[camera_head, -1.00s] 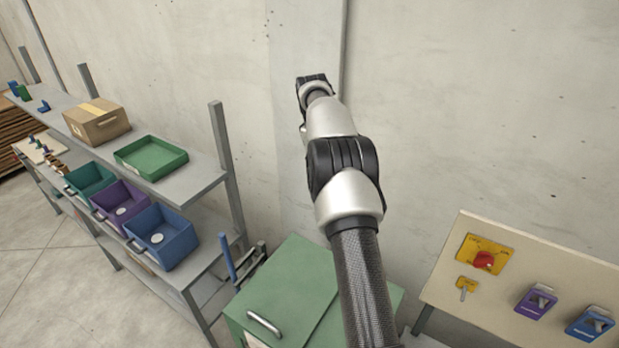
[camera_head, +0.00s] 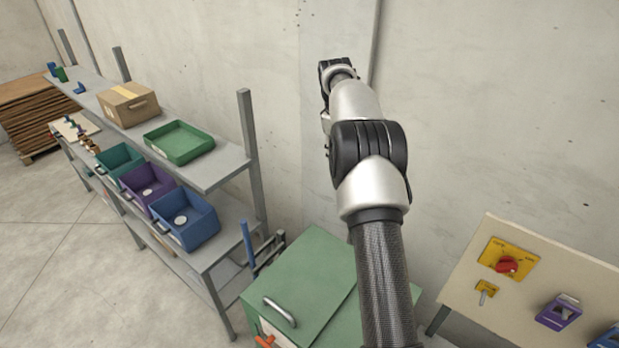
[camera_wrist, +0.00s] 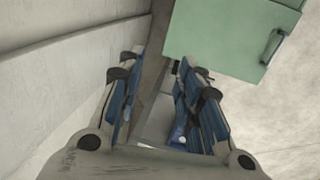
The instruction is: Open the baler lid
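The baler is a green box (camera_head: 325,262) with a flat green lid (camera_head: 310,275), low in the middle of the head view. The lid looks shut. A curved metal handle (camera_head: 280,312) sits near its front left edge, and an orange-red part (camera_head: 265,341) shows below it at the picture edge. In the wrist view the green box (camera_wrist: 215,45) is at the top right, with its handle (camera_wrist: 272,47) at its right side. My gripper (camera_wrist: 160,70) is open, its blue-padded fingers apart with nothing held, and clear of the handle. The head view does not show the fingers.
A grey shelf (camera_head: 232,162) with a cardboard box (camera_head: 128,104), a green tray (camera_head: 180,141) and several coloured bins stands at the left. A panel (camera_head: 540,268) with a red knob (camera_head: 507,264) is at the right. A concrete wall (camera_head: 480,100) closes the back. Floor is free front left.

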